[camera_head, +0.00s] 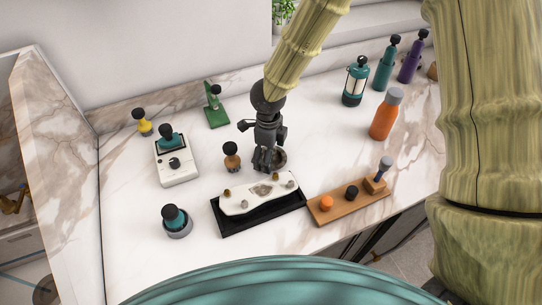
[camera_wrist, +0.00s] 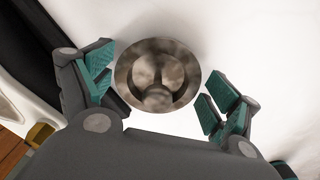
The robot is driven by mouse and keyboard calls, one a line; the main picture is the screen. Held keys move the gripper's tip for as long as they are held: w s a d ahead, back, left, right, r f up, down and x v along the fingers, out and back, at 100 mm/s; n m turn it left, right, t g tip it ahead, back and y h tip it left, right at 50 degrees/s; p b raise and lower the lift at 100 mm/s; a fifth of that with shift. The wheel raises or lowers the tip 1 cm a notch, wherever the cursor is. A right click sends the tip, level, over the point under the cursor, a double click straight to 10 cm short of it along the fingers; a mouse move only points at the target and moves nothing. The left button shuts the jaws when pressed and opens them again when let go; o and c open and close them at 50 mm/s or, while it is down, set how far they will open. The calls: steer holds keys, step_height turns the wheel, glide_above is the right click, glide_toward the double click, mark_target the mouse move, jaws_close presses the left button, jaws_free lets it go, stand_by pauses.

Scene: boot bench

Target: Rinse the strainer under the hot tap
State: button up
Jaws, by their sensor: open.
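My gripper (camera_head: 265,163) points down at the white marble counter (camera_head: 330,140), its fingers spread. In the wrist view my gripper (camera_wrist: 160,88) has its teal-padded fingers open on either side of a round grey-brown metal-looking piece (camera_wrist: 128,76). This piece has a raised rim and a rounded knob inside; no finger visibly touches it. In the head view the round piece (camera_head: 280,160) is partly hidden behind my gripper. I cannot tell whether it is the strainer. I recognise no tap in either view.
A black tray (camera_head: 233,229) with a white knobbed plate is in front of my gripper. A wooden board (camera_head: 345,207) lies right, near the front edge. Bottles, including an orange one (camera_head: 386,117), stand at right. A white device (camera_head: 177,168) is left.

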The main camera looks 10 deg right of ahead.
steer(key=shift+f, duration=0.15)
steer(key=shift+c, duration=0.5)
steer(key=c, duration=0.7)
steer(key=shift+o, duration=0.2)
